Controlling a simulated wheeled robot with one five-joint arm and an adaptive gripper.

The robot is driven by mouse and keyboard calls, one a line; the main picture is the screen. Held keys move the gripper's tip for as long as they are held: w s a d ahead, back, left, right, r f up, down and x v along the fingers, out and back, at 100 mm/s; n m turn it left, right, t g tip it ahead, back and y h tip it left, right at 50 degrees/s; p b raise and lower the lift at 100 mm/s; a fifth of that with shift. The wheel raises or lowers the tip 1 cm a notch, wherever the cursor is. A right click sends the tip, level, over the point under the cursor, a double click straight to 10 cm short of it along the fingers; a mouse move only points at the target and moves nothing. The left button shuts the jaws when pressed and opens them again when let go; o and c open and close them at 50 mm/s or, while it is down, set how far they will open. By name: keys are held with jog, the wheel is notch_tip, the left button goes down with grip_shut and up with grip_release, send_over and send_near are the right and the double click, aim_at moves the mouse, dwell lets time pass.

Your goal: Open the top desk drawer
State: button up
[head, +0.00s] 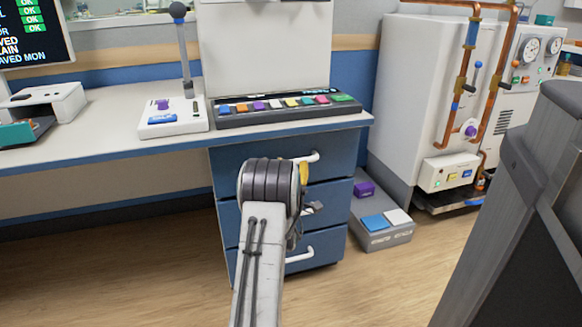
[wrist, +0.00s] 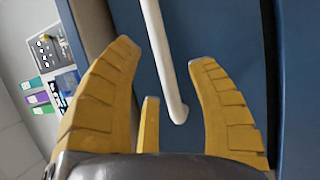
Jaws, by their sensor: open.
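The blue top desk drawer (head: 232,160) is under the desk's right end, its front about level with those below. Its white bar handle (head: 312,157) shows right of my arm; the arm hides part of the drawer. In the wrist view the white handle (wrist: 164,50) runs between the yellow fingers of my gripper (wrist: 165,52), with blue drawer front (wrist: 230,35) behind. The fingers are open, with a visible gap on each side of the bar. In the head view my gripper (head: 304,174) is mostly hidden behind my wrist, just in front of the top drawer.
Two more blue drawers with white handles sit below; the bottom handle (head: 300,255) shows. The desk top (head: 110,125) overhangs them. A grey pedal box (head: 385,238) stands on the floor at right. A dark grey cabinet (head: 535,215) is at near right. Floor at left is clear.

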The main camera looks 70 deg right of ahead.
jog(key=shift+b+x, duration=0.35)
jog(key=shift+x, duration=1.55)
grip_shut()
